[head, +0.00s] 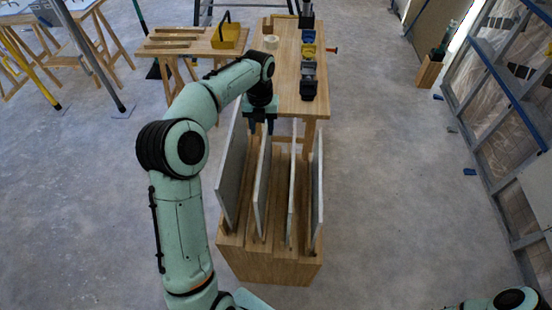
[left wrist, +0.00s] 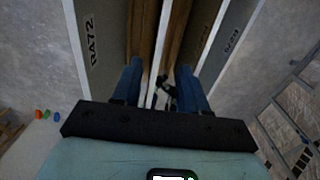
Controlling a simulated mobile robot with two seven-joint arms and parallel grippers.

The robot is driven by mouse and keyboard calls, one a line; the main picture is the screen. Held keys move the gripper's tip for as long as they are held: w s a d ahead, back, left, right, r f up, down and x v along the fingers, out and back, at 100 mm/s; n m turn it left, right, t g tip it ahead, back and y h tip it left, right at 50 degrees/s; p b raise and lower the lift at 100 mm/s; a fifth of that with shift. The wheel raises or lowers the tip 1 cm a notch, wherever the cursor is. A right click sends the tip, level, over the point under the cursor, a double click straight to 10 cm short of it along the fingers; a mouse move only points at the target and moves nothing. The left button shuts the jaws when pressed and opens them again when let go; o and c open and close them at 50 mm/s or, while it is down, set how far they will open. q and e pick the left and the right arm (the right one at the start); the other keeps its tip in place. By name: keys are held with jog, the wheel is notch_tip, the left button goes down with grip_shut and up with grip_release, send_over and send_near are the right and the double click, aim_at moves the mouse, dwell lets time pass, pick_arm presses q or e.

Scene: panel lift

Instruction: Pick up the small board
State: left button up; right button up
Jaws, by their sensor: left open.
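Several pale flat boards stand upright side by side in a wooden rack: a leftmost board (head: 234,165), a second board (head: 263,180), a third board (head: 292,190) and a rightmost board (head: 317,190). I cannot tell for sure which one is the small board. My left gripper (head: 261,125) is open over the far top end of the second board. In the left wrist view, its two fingers (left wrist: 159,88) point down with a thin pale board edge (left wrist: 155,55) between them. My right gripper is out of view; only part of my right arm shows at the bottom right.
The slotted rack (head: 268,268) stands on a concrete floor, close to a wooden table (head: 288,85) with several small bins. A side bench (head: 185,48) holds a yellow toolbox (head: 230,36).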

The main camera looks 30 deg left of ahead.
aim_at(262, 148)
pick_arm(q)
jog(key=f, duration=0.5)
jog(key=s+f+b, duration=0.1)
jog(key=f, duration=0.1)
jog(key=shift+f, duration=0.35)
jog(key=shift+w+f, duration=0.2)
jog(key=shift+f, duration=0.3)
jog(key=f, duration=0.4)
jog(key=shift+w+f, duration=0.2)
jog(key=shift+f, duration=0.1)
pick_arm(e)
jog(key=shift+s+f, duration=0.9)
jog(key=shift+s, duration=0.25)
pick_arm(q)
grip_shut()
jog(key=shift+r, duration=0.1)
jog(key=shift+w+r, duration=0.1)
